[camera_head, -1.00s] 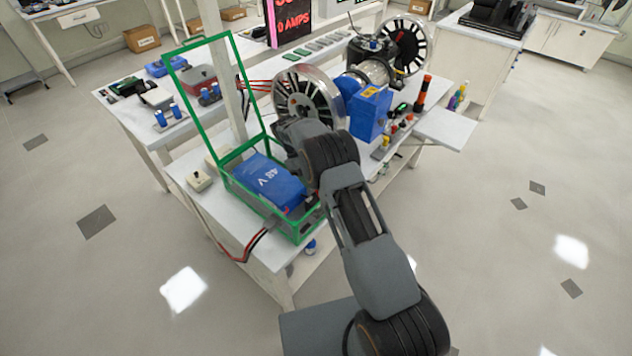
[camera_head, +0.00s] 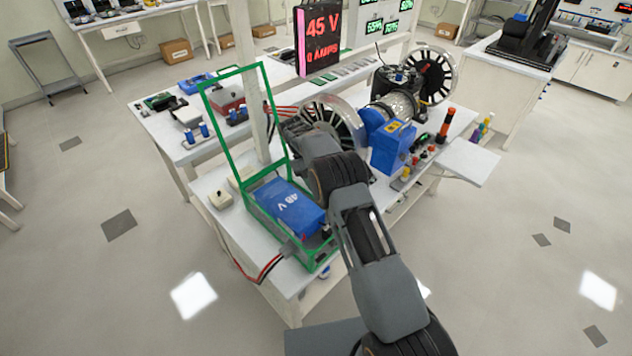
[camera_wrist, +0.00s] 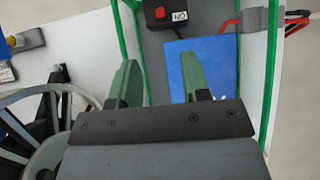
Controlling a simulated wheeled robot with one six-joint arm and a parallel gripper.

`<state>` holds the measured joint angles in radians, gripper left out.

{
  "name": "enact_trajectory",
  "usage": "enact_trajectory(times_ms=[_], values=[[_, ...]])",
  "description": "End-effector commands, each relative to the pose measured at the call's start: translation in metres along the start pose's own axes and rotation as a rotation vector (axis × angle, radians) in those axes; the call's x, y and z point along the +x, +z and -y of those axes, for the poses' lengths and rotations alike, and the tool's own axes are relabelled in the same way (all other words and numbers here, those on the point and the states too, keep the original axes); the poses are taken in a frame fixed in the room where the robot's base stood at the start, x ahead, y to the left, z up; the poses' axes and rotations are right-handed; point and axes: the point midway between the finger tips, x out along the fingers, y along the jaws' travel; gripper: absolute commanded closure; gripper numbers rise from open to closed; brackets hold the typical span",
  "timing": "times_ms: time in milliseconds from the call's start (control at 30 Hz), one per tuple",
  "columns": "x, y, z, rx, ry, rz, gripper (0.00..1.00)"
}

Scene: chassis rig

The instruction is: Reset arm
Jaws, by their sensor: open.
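My gripper (camera_wrist: 160,85) shows in the wrist view with its two green-grey fingers spread apart and nothing between them. In the head view my own arm hides it, beside the green-framed box (camera_head: 226,133). Inside this box lies a blue 48 V battery (camera_head: 287,205); its blue face also shows in the wrist view (camera_wrist: 176,60), partly behind the right finger. The box's lid frame stands raised.
A blue motor unit (camera_head: 391,147) and spoked wheels (camera_head: 432,75) stand on the white bench right of the box. A screen (camera_head: 318,38) reads 45 V. Red and black cables (camera_head: 262,272) hang at the box's front. The floor around is open.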

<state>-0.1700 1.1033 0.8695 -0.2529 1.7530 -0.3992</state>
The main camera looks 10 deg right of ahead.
Motion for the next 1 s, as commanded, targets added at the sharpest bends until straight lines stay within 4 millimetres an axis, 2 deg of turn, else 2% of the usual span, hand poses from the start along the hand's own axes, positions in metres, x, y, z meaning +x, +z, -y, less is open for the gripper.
enact_trajectory(times_ms=[267,333,367,467,567,667,767,1000], values=[[0.0,-0.001,0.001,0.007,0.002,-0.002,0.57],[-0.001,-0.006,-0.001,0.032,0.012,-0.032,0.57],[0.002,-0.01,-0.001,0.042,0.013,-0.048,0.57],[0.03,-0.02,0.007,0.071,-0.005,-0.058,0.57],[0.037,-0.012,0.016,0.111,-0.021,-0.101,0.57],[0.03,0.011,0.024,0.167,-0.039,-0.174,0.57],[0.019,0.042,0.031,0.231,-0.057,-0.258,0.57],[0.001,0.134,0.058,0.382,-0.098,-0.474,0.57]])
